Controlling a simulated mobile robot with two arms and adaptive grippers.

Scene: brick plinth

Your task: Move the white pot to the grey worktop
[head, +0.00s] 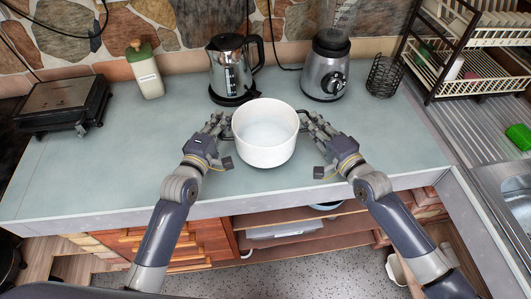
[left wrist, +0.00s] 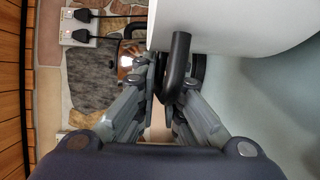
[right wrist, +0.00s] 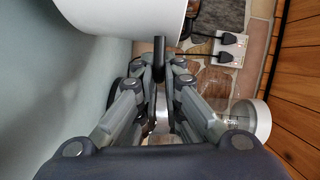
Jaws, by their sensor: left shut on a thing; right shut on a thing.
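The white pot (head: 268,152) is upright and looks empty, over the front middle of the grey worktop (head: 100,185). I cannot tell whether its base touches the worktop. My left gripper (head: 224,126) is shut on the pot's left dark handle, which shows between the fingers in the left wrist view (left wrist: 179,62). My right gripper (head: 310,124) is shut on the opposite handle, seen between the fingers in the right wrist view (right wrist: 159,58). The pot's white wall also shows in the left wrist view (left wrist: 225,25) and the right wrist view (right wrist: 125,15).
A steel kettle (head: 231,70) and a blender (head: 326,68) stand behind the pot, with a wire holder (head: 384,77) to their right. A green-topped bottle (head: 146,72) and a black grill (head: 62,104) are at left. A dish rack (head: 470,60) stands right. The worktop's left front is clear.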

